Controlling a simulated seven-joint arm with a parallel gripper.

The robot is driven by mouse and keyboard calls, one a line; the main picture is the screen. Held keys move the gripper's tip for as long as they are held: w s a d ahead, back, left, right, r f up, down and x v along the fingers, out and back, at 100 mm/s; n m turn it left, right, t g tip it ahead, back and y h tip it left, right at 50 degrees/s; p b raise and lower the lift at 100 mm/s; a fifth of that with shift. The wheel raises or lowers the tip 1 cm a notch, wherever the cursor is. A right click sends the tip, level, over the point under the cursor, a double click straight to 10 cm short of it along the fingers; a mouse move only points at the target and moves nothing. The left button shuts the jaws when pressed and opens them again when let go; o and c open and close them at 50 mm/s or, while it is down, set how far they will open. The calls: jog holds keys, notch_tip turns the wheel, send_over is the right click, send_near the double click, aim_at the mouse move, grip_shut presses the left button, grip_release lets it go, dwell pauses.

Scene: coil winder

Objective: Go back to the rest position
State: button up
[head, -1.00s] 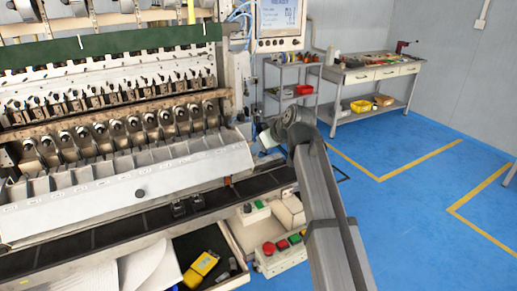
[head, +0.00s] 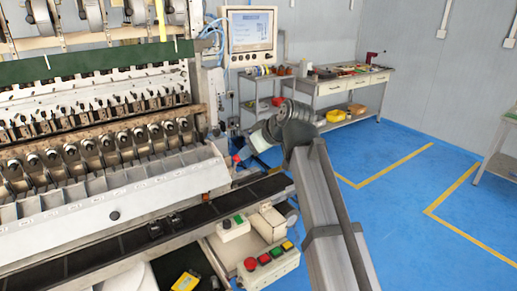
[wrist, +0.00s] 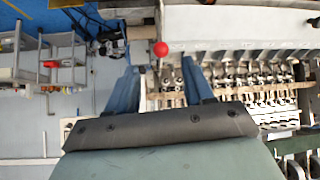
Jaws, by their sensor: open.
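My arm reaches up from the bottom right of the head view, and its rounded joint (head: 292,122) stands in front of the right end of the coil winder (head: 110,200). My gripper is mostly hidden behind that joint in the head view. In the wrist view my gripper (wrist: 160,88) shows two blue fingers, spread apart with nothing held between them. A red knob (wrist: 160,48) appears in the gap beyond the fingertips; I cannot tell how far away it is.
A button box (head: 268,264) and a yellow device (head: 186,281) are at the machine's front. A screen (head: 250,35) stands at its right end. A shelf (head: 262,103) and workbench (head: 345,88) are behind. Blue floor (head: 400,215) to the right is clear.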

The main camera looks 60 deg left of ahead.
jog(key=w+d+f+m+t+h, duration=0.1)
jog(key=w+d+f+m, duration=0.1)
jog(key=w+d+f, duration=0.35)
jog(key=w+d+f+m+h, duration=0.1)
jog(key=w+d+f, duration=0.1)
jog(key=w+f, duration=0.6)
jog(key=w+d+f+m+h, duration=0.1)
jog(key=w+d+f+m, duration=0.15)
jog(key=d+f, duration=0.85)
jog(key=w+d+f+m+h, duration=0.2)
jog(key=w+d+f, duration=0.1)
jog(key=d+f, duration=0.75)
jog(key=w+d+f+m+h, duration=0.1)
jog(key=w+d+f+m, duration=0.2)
jog(key=d+f, duration=0.75)
jog(key=s+d+f+m+g+h, duration=0.15)
jog(key=s+d+f, duration=0.35)
jog(key=d+f, duration=0.55)
jog(key=s+d+f+m+g+h, duration=0.1)
jog(key=s+d+f+m, duration=0.25)
jog(key=d+f, duration=0.7)
jog(key=s+d+f+m+g, duration=0.2)
jog(key=s+d+f, duration=0.1)
jog(key=s+d, duration=0.5)
jog(key=s+d+f+m+g, duration=0.2)
jog(key=s+d, duration=0.6)
jog(key=s, duration=0.6)
jog(key=shift+d+f+m, duration=0.3)
jog(key=shift+f+m, duration=0.15)
jog(key=shift+f, duration=0.05)
